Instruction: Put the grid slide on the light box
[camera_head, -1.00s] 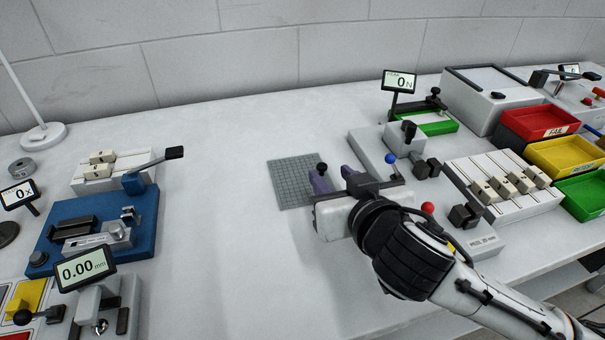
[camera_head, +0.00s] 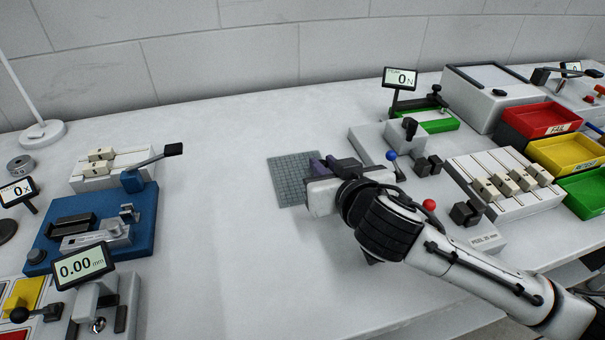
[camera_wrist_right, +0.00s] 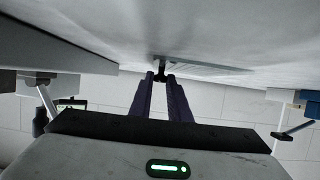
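The grid slide (camera_head: 287,182), a thin grey-green gridded plate, lies flat on the white table at middle. My right gripper (camera_head: 322,165) is over its right side and hides part of it. In the right wrist view the purple fingers (camera_wrist_right: 160,78) close in on a small black knob (camera_wrist_right: 159,72), which fills the narrow gap at their tips. The slide's flat plate (camera_wrist_right: 205,68) shows there edge-on against the table. The light box (camera_head: 490,82), a white box with a dark-framed pale panel on top, stands at the back right. My left gripper is out of view.
A peel fixture with a blue-knobbed lever (camera_head: 391,156) stands close right of my right gripper. A green-based gauge (camera_head: 436,122) and a red tray (camera_head: 540,120) are near the light box. A blue fixture (camera_head: 140,225) is at left. The table's centre is clear.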

